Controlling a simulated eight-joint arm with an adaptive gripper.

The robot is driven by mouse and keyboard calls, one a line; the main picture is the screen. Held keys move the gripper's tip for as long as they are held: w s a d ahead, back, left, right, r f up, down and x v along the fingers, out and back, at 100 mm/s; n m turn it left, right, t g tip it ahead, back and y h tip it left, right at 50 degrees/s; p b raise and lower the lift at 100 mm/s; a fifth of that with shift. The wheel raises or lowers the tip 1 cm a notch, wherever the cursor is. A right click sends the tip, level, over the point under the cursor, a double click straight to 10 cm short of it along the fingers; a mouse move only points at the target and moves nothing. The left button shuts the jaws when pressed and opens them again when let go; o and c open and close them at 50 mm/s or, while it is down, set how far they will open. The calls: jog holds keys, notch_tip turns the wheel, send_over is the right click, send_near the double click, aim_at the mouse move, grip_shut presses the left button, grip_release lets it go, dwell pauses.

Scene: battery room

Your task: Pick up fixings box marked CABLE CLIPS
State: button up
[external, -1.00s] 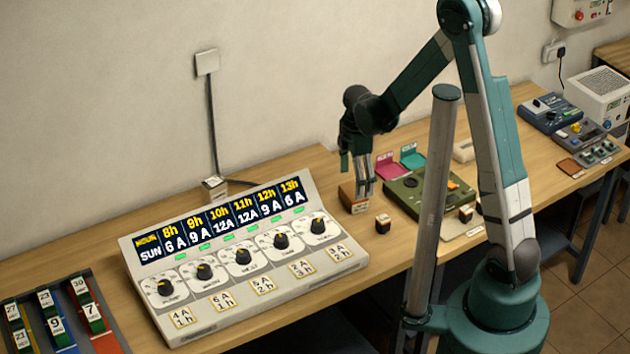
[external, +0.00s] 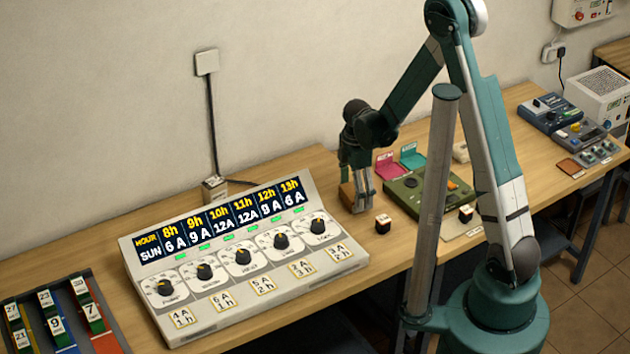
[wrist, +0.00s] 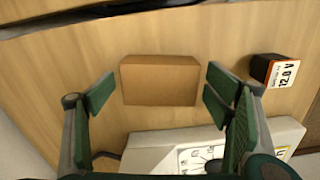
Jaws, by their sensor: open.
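A plain brown box (wrist: 160,82) lies on the wooden bench in the wrist view, between my spread fingers, with gaps on both sides. No marking shows on the faces seen there, so I cannot read CABLE CLIPS. In the external view part of the brown box (external: 346,194) shows behind my fingers, to the right of the large dial panel. My gripper (external: 364,205) points down at it, low over the bench. In the wrist view my gripper (wrist: 158,98) is open and empty.
A small dark block with a white label (wrist: 285,73) stands close to the right finger; it also shows in the external view (external: 383,224). The dial panel (external: 245,262) is near on the left. A green unit (external: 425,192) stands to the right.

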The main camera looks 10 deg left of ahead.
aim_at(354, 191)
jog(key=c, duration=1.1)
jog(key=shift+o, duration=0.2)
jog(key=shift+r, duration=0.1)
jog(key=shift+r, duration=4.9)
